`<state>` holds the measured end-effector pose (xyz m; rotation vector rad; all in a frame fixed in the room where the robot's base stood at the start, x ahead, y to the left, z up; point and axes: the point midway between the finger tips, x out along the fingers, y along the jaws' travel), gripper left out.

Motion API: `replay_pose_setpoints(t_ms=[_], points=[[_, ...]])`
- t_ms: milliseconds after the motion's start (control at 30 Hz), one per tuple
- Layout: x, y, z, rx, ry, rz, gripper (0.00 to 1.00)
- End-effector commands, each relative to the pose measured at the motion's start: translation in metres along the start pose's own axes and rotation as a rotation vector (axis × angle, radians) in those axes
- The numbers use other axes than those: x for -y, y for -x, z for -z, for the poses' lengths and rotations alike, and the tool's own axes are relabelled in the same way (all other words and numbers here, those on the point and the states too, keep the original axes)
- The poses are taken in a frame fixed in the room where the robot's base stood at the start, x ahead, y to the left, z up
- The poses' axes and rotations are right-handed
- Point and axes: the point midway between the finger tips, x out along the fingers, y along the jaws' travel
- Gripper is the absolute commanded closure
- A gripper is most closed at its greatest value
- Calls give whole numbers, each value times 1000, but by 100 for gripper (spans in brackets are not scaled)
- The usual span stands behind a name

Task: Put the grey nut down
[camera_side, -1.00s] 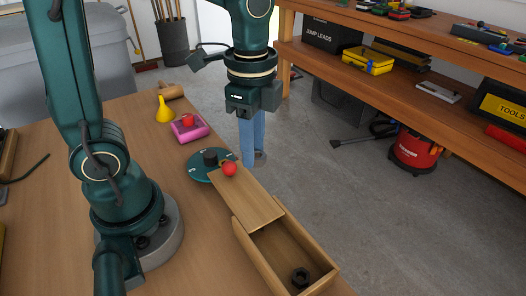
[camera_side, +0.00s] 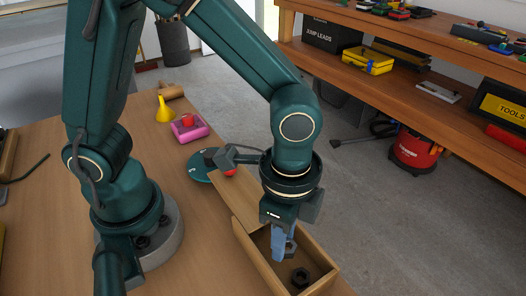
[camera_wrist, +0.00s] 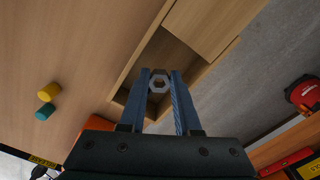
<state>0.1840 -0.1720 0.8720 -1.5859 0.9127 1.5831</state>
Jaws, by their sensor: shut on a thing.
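My gripper (camera_side: 284,250) is shut on the grey nut (camera_wrist: 159,83), which sits between the blue fingertips in the wrist view. In the side view the grey nut (camera_side: 291,247) is at the fingertips, partly hidden by them. Gripper and nut are over the open part of a wooden box (camera_side: 258,262); I cannot tell the exact height above its floor. A dark nut (camera_side: 300,277) lies inside the box near its front end. The box's wooden lid (camera_side: 236,197) is slid back, and it also shows in the wrist view (camera_wrist: 210,22).
A red ball (camera_side: 231,172), partly hidden, is at the lid's far end beside a teal disc (camera_side: 199,174). A pink tray (camera_side: 190,133) and a yellow funnel (camera_side: 163,112) stand farther back. Yellow (camera_wrist: 48,91) and teal (camera_wrist: 44,112) cylinders stand left in the wrist view.

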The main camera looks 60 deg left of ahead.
Motion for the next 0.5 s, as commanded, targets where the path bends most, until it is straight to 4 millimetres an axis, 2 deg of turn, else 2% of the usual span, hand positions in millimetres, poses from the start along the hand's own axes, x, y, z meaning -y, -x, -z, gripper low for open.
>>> replay_pose_setpoints(t_ms=[100, 200, 500], points=[[0, -19, -2, 6, 0, -3, 100], [0, -29, -1, 4, 0, -2, 100], [0, -31, -1, 1, -1, -1, 100]])
